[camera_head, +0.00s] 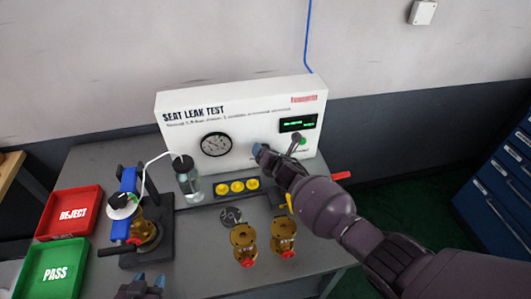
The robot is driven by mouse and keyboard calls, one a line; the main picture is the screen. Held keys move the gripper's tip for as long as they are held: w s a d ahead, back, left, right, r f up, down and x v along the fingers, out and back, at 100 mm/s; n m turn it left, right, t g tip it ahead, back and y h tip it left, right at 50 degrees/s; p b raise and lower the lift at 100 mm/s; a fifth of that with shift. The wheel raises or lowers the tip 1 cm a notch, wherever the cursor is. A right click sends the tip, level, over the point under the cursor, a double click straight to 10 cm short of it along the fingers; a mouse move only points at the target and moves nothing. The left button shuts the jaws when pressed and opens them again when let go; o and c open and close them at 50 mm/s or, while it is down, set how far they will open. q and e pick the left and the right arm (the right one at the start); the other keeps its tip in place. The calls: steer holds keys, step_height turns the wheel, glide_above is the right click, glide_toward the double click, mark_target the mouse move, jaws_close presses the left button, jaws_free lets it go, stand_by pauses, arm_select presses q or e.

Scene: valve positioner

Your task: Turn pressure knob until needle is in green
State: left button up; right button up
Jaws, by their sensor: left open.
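A white SEAT LEAK TEST box (178,140) stands at the back of the grey table. Its round black-rimmed gauge (216,145) is on the front face; the needle and any green band are too small to read. My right gripper (264,152) is in front of the box's face, right of the gauge. Its jaw state and any contact are unclear. The pressure knob cannot be made out for certain; the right hand covers part of the panel. My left gripper (147,284) is open at the bottom edge, low over the table's front, away from the box.
A green-lit display (298,123) is on the box. A bottle with a tube (190,184), yellow parts in a tray (237,187), two brass valves (244,243) and a blue clamp fixture (128,185) stand on the table. Red REJECT (72,213) and green PASS (52,270) trays lie left.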

steer(key=shift+o, duration=0.4)
steer(key=shift+s, duration=0.1)
steer(key=v, duration=1)
steer(key=shift+s+d, duration=0.15)
steer(key=shift+s, duration=0.1)
steer(key=shift+r, duration=0.1)
